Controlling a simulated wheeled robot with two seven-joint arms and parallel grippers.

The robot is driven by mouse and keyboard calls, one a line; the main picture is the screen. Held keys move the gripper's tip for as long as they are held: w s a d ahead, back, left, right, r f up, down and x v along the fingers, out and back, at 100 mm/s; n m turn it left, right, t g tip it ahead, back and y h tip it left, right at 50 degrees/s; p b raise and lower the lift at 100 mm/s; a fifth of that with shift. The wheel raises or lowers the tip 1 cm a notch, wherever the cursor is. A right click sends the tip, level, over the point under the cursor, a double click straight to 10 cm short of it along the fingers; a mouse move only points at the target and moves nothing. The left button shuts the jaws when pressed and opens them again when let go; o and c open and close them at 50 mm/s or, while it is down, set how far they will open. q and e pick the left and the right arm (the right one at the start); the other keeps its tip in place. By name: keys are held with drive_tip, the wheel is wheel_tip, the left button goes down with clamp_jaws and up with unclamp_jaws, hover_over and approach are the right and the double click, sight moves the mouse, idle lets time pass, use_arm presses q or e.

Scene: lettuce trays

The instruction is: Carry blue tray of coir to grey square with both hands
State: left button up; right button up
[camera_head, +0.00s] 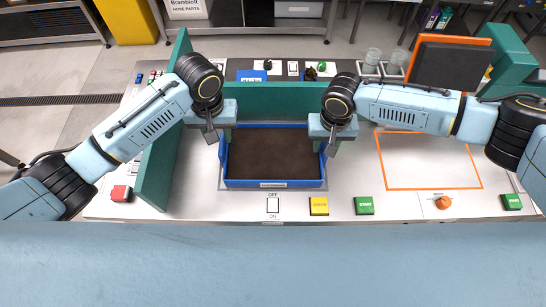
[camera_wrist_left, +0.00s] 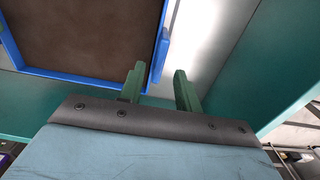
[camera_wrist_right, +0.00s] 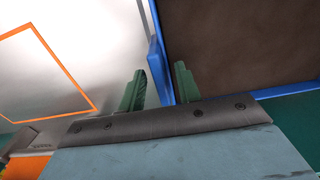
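The blue tray (camera_head: 224,165), filled with dark brown coir (camera_head: 272,152), sits flat on the bench in the middle of the head view. A thin grey outline shows on the bench around its lower edge; the surface under it is hidden. My left gripper (camera_head: 211,136) is at the tray's left side, with its fingers (camera_wrist_left: 158,84) apart and the tray's side tab (camera_wrist_left: 160,52) just beyond and between their tips. My right gripper (camera_head: 332,138) is at the right side, fingers (camera_wrist_right: 160,80) also apart, with the other tab (camera_wrist_right: 155,58) between or just beyond them.
A green wall (camera_head: 285,98) stands behind the tray and another green panel (camera_head: 160,160) at the left. An orange-outlined area (camera_head: 430,160) at the right is bare. Yellow (camera_head: 319,206) and green (camera_head: 364,206) blocks and a switch (camera_head: 273,205) lie along the front edge.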

drive_tip(key=shift+r, duration=0.2)
use_arm(q)
wheel_tip(320, 180, up, 7)
use_arm(e)
wheel_tip(320, 180, up, 12)
drive_tip(key=shift+f, duration=0.2)
use_arm(q)
drive_tip(key=shift+s, duration=0.1)
idle(0.6)
